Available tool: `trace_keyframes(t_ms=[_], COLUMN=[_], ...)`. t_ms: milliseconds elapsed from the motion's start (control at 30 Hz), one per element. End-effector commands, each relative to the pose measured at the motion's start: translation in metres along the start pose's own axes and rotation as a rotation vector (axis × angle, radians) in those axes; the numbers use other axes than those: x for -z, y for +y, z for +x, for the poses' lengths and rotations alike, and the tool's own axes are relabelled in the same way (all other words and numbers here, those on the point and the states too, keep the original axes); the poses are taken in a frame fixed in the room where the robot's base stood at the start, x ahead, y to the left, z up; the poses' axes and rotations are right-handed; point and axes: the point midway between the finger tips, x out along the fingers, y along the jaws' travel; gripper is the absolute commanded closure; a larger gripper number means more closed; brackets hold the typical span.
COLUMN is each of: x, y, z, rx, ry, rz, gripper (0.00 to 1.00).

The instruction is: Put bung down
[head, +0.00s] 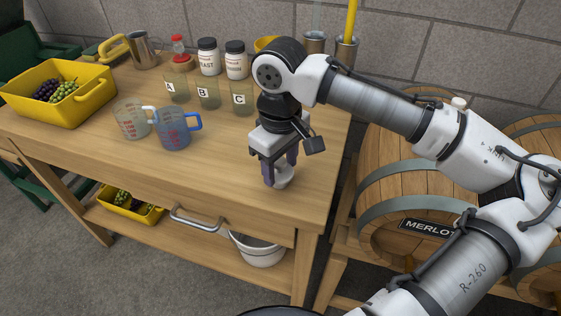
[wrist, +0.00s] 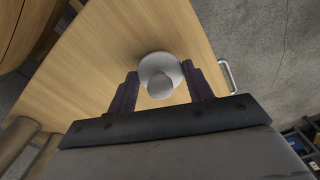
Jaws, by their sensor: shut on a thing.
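The bung is a pale grey-white stopper with a round knob and a wider round part. In the head view the bung (head: 283,180) shows low between the fingers of my gripper (head: 279,171), over the front right part of the bench top. In the wrist view the bung (wrist: 160,72) sits between the two dark fingers of my gripper (wrist: 160,88), which is shut on it. My gripper points down. I cannot tell whether the bung touches the wood or hangs just above it.
Bench top (head: 225,165) is clear left of my gripper. Blue-handled jug (head: 174,130), clear jug (head: 131,120) and beakers A (head: 177,90), B (head: 208,96) and C (head: 241,102) stand behind and left. A yellow grape crate (head: 75,105) is far left; barrels (head: 390,190) stand right.

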Motion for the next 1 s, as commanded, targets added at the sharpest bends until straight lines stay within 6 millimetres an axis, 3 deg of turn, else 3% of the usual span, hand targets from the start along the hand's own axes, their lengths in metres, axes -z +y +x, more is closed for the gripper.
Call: trace_keyframes(t_ms=[33,67,200,600,1000], x=[0.000,0.000,0.000,0.000,0.001], y=[0.000,0.000,0.000,0.000,0.000], z=[0.003,0.002,0.002,-0.005,-0.086], rx=[0.001,0.001,0.000,-0.001,0.000], ry=[0.000,0.000,0.000,0.000,0.001], rz=[-0.001,-0.001,0.000,0.000,-0.001], gripper=[0.71,0.46,0.28,0.27,0.27])
